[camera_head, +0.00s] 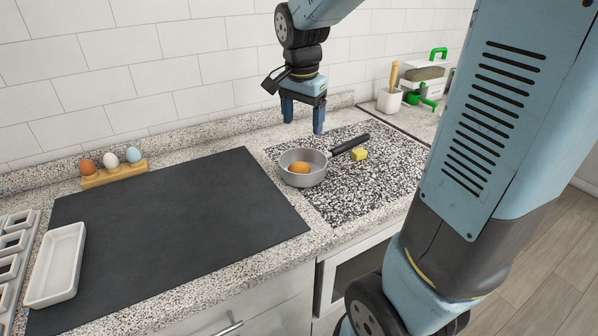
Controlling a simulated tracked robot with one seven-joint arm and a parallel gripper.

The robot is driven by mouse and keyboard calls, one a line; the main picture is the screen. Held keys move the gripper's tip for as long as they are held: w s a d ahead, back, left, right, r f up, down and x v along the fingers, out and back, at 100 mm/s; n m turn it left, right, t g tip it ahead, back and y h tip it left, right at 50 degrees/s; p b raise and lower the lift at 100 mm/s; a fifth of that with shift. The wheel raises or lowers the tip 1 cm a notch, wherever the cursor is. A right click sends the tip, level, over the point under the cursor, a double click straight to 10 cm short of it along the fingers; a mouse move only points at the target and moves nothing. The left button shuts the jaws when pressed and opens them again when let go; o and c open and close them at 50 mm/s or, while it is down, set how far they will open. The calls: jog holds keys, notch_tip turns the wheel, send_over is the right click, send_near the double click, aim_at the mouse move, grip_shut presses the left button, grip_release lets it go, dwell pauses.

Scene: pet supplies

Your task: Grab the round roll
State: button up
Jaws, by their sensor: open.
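A round, orange-brown roll (300,168) lies inside a small grey pan (317,176). The pan stands on the speckled black-and-white board at the right of the counter, its dark handle (350,144) pointing to the back right. My gripper (303,122) has two blue fingers pointing down. It is open and empty, above and behind the pan in the picture, apart from the roll. The pan's wall hides the roll's lower part.
A yellow block (360,155) lies beside the pan handle. A large dark mat (170,220) covers the left counter, with a white tray (57,266) at its left. Eggs stand in a wooden holder (115,176) at the back. A white utensil pot (389,103) stands at the back right.

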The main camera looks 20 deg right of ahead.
aim_at(298, 164)
jog(key=w+f+m, duration=0.1)
jog(key=f, duration=0.3)
jog(key=w+f+m, duration=0.1)
jog(key=w+f, duration=0.1)
jog(key=f, duration=0.2)
jog(key=w+f+m+g, duration=0.1)
jog(key=w+f, duration=0.1)
jog(key=f, duration=0.2)
jog(key=shift+w+a+h, duration=0.1)
jog(key=shift+w+h, duration=0.05)
jog(key=shift+h, duration=0.15)
jog(key=shift+w+d+f, duration=0.1)
jog(key=shift+d+f, duration=0.05)
jog(key=shift+f, duration=0.85)
jog(key=shift+w+d+f, duration=0.1)
jog(key=shift+d+f, duration=0.1)
jog(key=shift+f, duration=0.8)
jog(key=shift+d+f, duration=0.15)
jog(key=shift+f, duration=0.85)
jog(key=c, duration=0.6)
jog(key=shift+r, duration=0.1)
jog(key=shift+c, duration=0.2)
